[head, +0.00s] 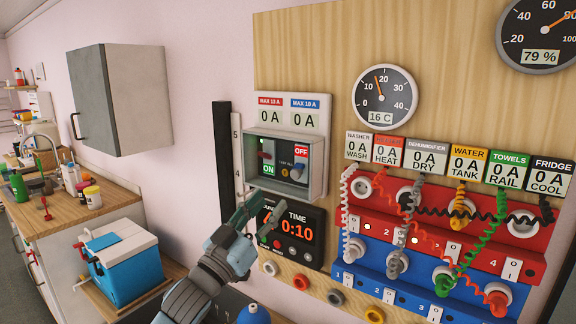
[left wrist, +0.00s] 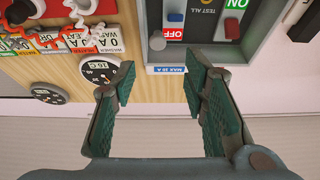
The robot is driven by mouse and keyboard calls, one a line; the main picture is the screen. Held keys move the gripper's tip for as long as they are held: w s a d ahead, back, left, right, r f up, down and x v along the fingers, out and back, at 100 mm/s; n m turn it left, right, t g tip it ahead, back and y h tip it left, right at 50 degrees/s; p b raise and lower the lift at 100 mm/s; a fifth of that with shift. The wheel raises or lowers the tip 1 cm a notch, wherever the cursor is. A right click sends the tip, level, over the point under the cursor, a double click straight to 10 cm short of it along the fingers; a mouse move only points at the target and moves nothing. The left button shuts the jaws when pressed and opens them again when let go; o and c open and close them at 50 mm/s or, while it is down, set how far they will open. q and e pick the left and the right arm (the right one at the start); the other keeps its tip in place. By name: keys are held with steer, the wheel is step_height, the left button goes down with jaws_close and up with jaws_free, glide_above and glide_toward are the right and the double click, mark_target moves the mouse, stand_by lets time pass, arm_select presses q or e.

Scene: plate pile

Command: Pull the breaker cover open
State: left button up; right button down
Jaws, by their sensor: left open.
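The breaker box (head: 318,170) is a grey-framed housing on the wooden panel, with a green ON label, a red OFF label and switches inside. Its front looks clear or open; I cannot tell where the cover's edge lies. In the left wrist view the box (left wrist: 147,30) appears upside down, with a blue switch, a red switch and a knob. My left gripper (head: 262,210) is open and empty, just below the box and in front of the timer in the head view. Its two fingers (left wrist: 160,85) stand apart in the left wrist view. My right gripper is not in view.
A timer (head: 296,229) reading 0:10 sits under the box. Coiled cables and plugs fill the red and blue socket strips (head: 520,262) at right. A wall cabinet (head: 120,95), a counter and a blue box (head: 125,262) stand at left.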

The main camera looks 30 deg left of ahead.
mark_target(294, 175)
arm_select(q)
steer(key=x, duration=0.8)
steer(key=shift+w+d, duration=0.1)
steer(key=shift+d, duration=0.2)
steer(key=shift+w+r, duration=0.2)
steer(key=shift+w, duration=0.25)
steer(key=shift+a, duration=0.1)
